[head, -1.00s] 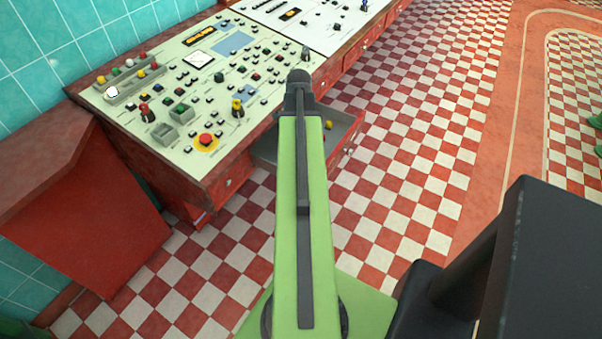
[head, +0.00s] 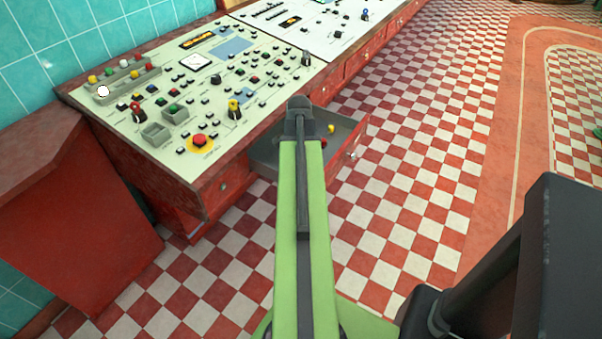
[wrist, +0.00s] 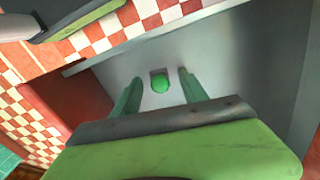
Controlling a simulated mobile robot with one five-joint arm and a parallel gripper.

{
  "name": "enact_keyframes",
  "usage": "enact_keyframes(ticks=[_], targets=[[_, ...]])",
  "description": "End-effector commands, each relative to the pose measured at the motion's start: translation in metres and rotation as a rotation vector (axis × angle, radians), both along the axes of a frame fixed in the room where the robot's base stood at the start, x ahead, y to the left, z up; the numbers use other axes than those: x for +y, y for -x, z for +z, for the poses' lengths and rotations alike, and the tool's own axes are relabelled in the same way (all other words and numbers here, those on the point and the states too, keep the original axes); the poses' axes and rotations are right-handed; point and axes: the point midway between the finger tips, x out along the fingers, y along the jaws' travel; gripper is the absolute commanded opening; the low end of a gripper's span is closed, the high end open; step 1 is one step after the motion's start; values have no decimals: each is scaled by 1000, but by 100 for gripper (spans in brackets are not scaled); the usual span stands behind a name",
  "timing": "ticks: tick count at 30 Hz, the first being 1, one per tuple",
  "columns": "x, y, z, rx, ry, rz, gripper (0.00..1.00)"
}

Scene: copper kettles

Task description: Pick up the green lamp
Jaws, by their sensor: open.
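The green lamp (wrist: 160,83) is a small rounded green piece with a dark grey base, lying on the grey floor of an open drawer (wrist: 115,72). In the wrist view my gripper (wrist: 160,75) is open, with one green finger on each side of the lamp and a clear gap to both. The fingers do not touch it; how far above the drawer floor they are is hard to tell. In the head view the open drawer (head: 352,135) sticks out from the console, and my arm hides the lamp and the gripper.
A yellow piece (head: 331,128) and a red piece (head: 324,142) show in the drawer. The control console (head: 215,85) stands left, with a red button (head: 199,140) and trays of coloured lamps. A red cabinet (head: 85,215) is at far left. Checkered floor (head: 430,150) is clear on the right.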

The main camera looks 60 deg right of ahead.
Motion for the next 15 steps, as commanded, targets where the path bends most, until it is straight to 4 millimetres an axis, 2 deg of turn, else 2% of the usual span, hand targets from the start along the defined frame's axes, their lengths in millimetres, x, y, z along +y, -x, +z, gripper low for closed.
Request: enact_keyframes(ticks=[2, 12, 15], targets=[[0, 0, 1, 0, 0, 0, 46], [0, 0, 1, 0, 0, 0, 1], [0, 0, 1, 0, 0, 0, 0]])
